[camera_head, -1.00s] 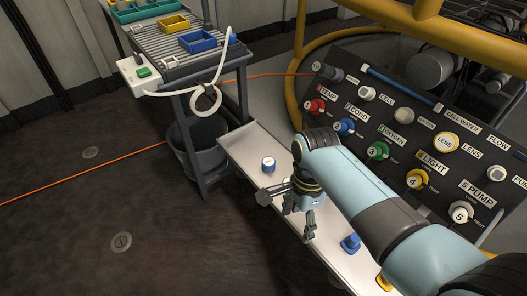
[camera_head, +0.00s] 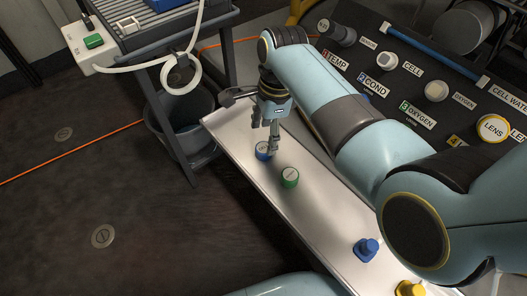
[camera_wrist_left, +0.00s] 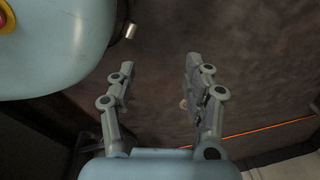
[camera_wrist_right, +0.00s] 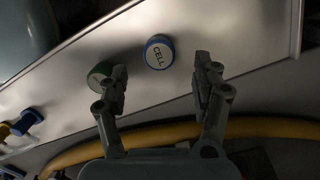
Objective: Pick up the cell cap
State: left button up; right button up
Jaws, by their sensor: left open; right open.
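The cell cap (camera_head: 263,152) is a short round cap with a blue side and a white top, standing on the pale narrow bench. In the right wrist view its top reads CELL (camera_wrist_right: 158,53), and it shows beyond the fingertips, roughly between their lines. My right gripper (camera_head: 265,133) is open and empty, pointing down over the cap, whose top it partly hides. In the head view I cannot tell whether a fingertip touches it. My left gripper (camera_wrist_left: 160,66) is open and empty over the dark floor, away from the bench.
A green cap (camera_head: 289,177) stands close beside the cell cap, near one right finger. A blue part (camera_head: 366,249) and a yellow part (camera_head: 410,289) stand further along the bench (camera_head: 325,220). The labelled panel (camera_head: 385,65) rises behind. A bin (camera_head: 180,128) stands left.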

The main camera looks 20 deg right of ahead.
aim_at(264, 148)
jog(key=f+b, duration=0.2)
jog(key=f, duration=0.1)
jog(key=f+b, duration=0.1)
jog(key=f, duration=0.1)
jog(key=shift+s+a+f+b, duration=0.15)
jog(key=shift+a+f+b, duration=0.05)
jog(key=shift+a+b, duration=0.15)
jog(key=shift+f, duration=0.1)
pick_arm(q)
jog(key=w+d+r, duration=0.2)
jog(key=w+r, duration=0.2)
jog(key=r, duration=0.3)
jog(key=shift+w+d+r+t, duration=0.15)
jog(key=shift+w+r+t, duration=0.2)
jog(key=shift+w+t, duration=0.05)
pick_arm(e)
jog(key=c, duration=0.9)
